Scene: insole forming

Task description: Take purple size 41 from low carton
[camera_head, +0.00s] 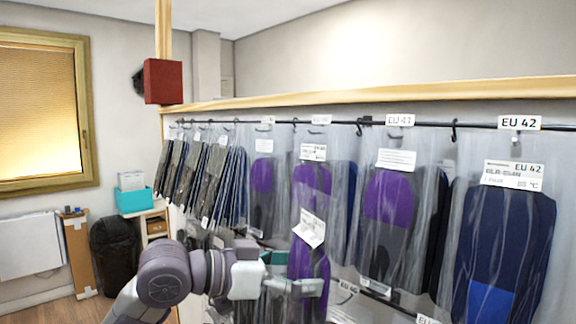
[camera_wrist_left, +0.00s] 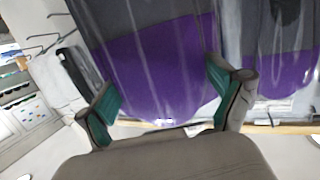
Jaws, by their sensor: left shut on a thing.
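My left gripper (camera_head: 292,287) reaches in from the lower left and is shut on a bagged purple insole (camera_head: 310,265). A tilted white label (camera_head: 310,229) is at the bag's top; I cannot read its size. In the left wrist view, the green-padded fingers (camera_wrist_left: 163,97) lie on both sides of the purple and grey insole (camera_wrist_left: 150,60) in clear plastic. Another purple insole (camera_head: 311,180) hangs just above and behind. A further purple insole (camera_head: 388,197) hangs under a tag that seems to read EU 41 (camera_head: 400,120). No carton shows. My right gripper is not in view.
A dark rail (camera_head: 345,123) with hooks carries several bagged insoles. A dark blue insole (camera_head: 502,235) hangs under the EU 42 tag (camera_head: 519,122). More tags (camera_head: 348,287) show lower down. A teal box (camera_head: 132,200) and a black bag (camera_head: 114,258) stand at the left.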

